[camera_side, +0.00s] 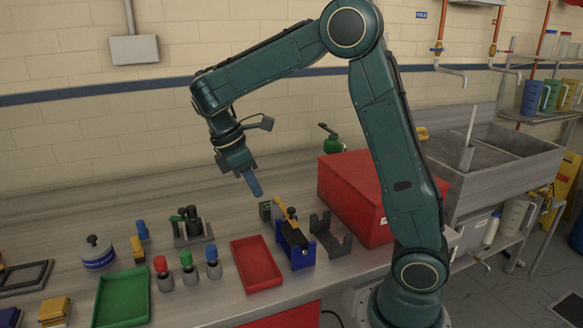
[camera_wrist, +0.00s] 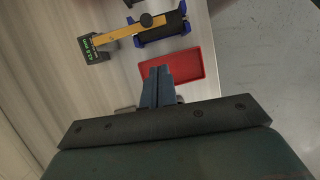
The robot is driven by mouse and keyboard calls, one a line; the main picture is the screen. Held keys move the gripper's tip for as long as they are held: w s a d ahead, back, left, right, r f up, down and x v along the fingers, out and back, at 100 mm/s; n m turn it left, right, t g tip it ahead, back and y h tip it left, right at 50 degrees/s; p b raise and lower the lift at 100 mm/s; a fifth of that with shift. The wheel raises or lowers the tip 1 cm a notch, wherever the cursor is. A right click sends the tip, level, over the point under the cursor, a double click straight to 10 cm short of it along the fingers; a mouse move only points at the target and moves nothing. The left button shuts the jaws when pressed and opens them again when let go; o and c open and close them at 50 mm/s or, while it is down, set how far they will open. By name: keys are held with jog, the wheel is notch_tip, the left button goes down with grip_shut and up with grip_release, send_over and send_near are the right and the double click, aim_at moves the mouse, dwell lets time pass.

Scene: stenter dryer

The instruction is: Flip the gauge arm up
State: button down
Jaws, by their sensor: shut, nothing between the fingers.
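The gauge stand is a blue bracket with a dark top (camera_side: 297,256) on the steel counter, right of the red tray. A yellow gauge arm (camera_side: 281,208) with a black knob extends from it toward a small dark display box (camera_side: 265,211). In the wrist view the yellow arm (camera_wrist: 125,33) lies across from the blue bracket (camera_wrist: 165,37) to the display box (camera_wrist: 92,48), which has green text. My gripper (camera_side: 257,193) is shut and empty, above the counter and left of the gauge arm. Its blue fingers (camera_wrist: 158,70) point toward the red tray's edge and touch nothing.
The red tray (camera_side: 256,263) lies left of the stand. A dark grey cradle (camera_side: 331,238) and a large red box (camera_side: 352,190) stand right of it. Red, green and blue knobbed pegs (camera_side: 187,266) and a green tray (camera_side: 123,298) are further left.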

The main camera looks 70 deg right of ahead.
jog(key=s+a+r+m+t+y, duration=0.1)
jog(key=s+a+r+m+t, duration=0.2)
jog(key=s, duration=0.5)
jog(key=s+a+r+m+t+y, duration=0.1)
jog(key=s+a+r+m+t, duration=0.2)
jog(key=s, duration=0.6)
jog(key=shift+a+m+t, duration=0.8)
jog(key=shift+m+t, duration=0.5)
jog(key=shift+t, duration=0.4)
jog(key=shift+w+d, duration=0.1)
